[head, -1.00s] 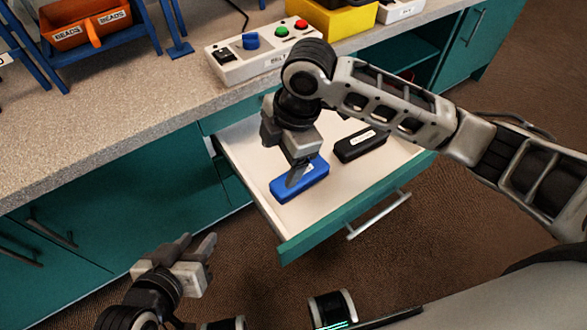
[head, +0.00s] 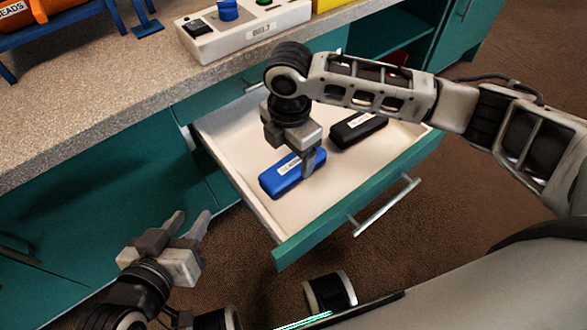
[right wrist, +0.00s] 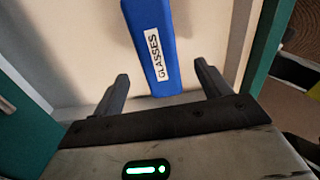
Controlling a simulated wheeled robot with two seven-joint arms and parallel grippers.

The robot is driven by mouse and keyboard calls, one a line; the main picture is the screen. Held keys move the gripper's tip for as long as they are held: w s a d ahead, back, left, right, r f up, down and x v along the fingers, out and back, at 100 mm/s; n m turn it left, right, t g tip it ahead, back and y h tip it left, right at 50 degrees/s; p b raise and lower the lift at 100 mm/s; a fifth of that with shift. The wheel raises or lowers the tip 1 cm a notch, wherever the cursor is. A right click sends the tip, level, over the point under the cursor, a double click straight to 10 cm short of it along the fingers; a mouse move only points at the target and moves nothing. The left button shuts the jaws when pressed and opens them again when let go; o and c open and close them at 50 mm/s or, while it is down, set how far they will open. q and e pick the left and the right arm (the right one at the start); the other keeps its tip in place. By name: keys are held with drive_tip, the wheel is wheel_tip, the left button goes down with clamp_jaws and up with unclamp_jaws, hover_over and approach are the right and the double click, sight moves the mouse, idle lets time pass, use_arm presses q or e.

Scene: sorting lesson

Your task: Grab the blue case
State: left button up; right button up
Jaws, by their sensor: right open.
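The blue case (head: 283,180) lies in the open drawer (head: 232,185), near its left side. In the right wrist view the blue case (right wrist: 151,40) bears a white label reading "GLASSES". My right gripper (head: 300,165) is over the case's far right end in the head view. In the right wrist view its two fingers (right wrist: 162,85) are apart, with the near end of the case between them and gaps on both sides. My left gripper (head: 188,228) is open and empty, outside the drawer at the lower left.
A black case (head: 358,130) with a white label lies in the drawer to the right of the blue case. The drawer's teal front (head: 350,205) has a metal handle. A white control box (head: 245,38) labelled "BELT" stands on the speckled counter (head: 70,120).

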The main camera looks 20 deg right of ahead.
sight(287, 168)
drive_tip(key=shift+a+f, duration=0.1)
drive_tip(key=shift+f, duration=0.4)
drive_tip(key=f+b, duration=0.2)
drive_tip(key=shift+s+a+f, duration=0.15)
drive_tip(key=shift+a+f, duration=0.15)
drive_tip(key=shift+a, duration=0.05)
drive_tip(key=shift+f+b, duration=0.3)
drive_tip(key=shift+f, duration=0.5)
drive_tip(key=c, duration=1.1)
use_arm(q)
drive_tip(key=shift+s+d+r+t+h, duration=0.1)
drive_tip(key=shift+d+r+t+h, duration=0.15)
drive_tip(key=shift+r, duration=0.15)
drive_tip(key=shift+s+d+r+t+h, duration=0.1)
drive_tip(key=shift+r+t+h, duration=0.05)
drive_tip(key=shift+r+t, duration=0.15)
use_arm(e)
drive_tip(key=shift+r, duration=0.1)
